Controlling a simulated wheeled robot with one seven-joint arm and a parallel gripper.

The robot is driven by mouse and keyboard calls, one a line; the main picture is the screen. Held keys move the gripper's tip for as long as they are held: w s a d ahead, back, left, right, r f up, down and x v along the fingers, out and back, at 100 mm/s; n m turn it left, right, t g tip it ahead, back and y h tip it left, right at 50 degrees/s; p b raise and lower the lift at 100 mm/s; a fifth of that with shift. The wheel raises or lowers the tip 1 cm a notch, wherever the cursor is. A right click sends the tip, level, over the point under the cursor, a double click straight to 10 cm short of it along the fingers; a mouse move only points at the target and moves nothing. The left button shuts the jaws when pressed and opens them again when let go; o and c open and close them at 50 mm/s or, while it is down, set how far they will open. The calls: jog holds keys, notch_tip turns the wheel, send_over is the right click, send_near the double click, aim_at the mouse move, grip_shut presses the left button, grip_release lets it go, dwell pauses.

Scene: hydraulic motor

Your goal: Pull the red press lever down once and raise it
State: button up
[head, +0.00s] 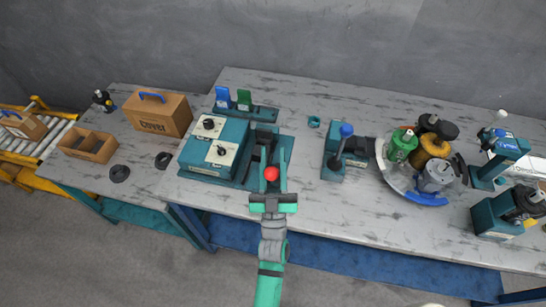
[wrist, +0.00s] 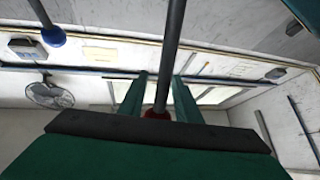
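The red press lever's ball knob (head: 271,174) shows at the front of the teal press (head: 250,178) in the head view. In the wrist view the red knob (wrist: 157,115) sits low between my fingers, partly hidden by the dark palm edge, with its grey rod (wrist: 170,50) running up the picture. My gripper (head: 273,162) reaches in from the front with a finger on each side of the knob. In the wrist view my gripper (wrist: 160,85) has its fingers apart, and gaps show beside the rod. Contact with the knob cannot be told.
A blue-knobbed lever (head: 345,133) stands to the right, before a round tray (head: 428,198) of parts. Bare tabletop (head: 305,215) lies to the front right.

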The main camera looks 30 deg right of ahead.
jog(key=shift+s+a+f, duration=0.2)
jog(key=shift+s+f, duration=0.1)
jog(key=shift+s, duration=0.05)
jog(key=s+a, duration=0.5)
jog(key=s, duration=0.6)
jog(key=shift+s, duration=0.1)
jog(key=shift+a+f, duration=0.2)
jog(key=shift+a, duration=0.05)
grip_shut()
jog(key=s+a+f+n+g+y, duration=0.1)
jog(key=s+a+f+g+y, duration=0.2)
jog(key=s+a+f+y, duration=0.2)
jog(key=s+a+f+n+g+y, duration=0.2)
jog(key=s+a+f+g+y, duration=0.2)
jog(key=s+a, duration=0.4)
jog(key=s+f+y, duration=0.1)
jog(key=s+f, duration=0.1)
jog(key=s, duration=0.1)
jog(key=shift+s+a, duration=0.3)
jog(key=shift+a, duration=0.1)
jog(key=shift+a+y, duration=0.15)
jog(key=shift+y, duration=0.15)
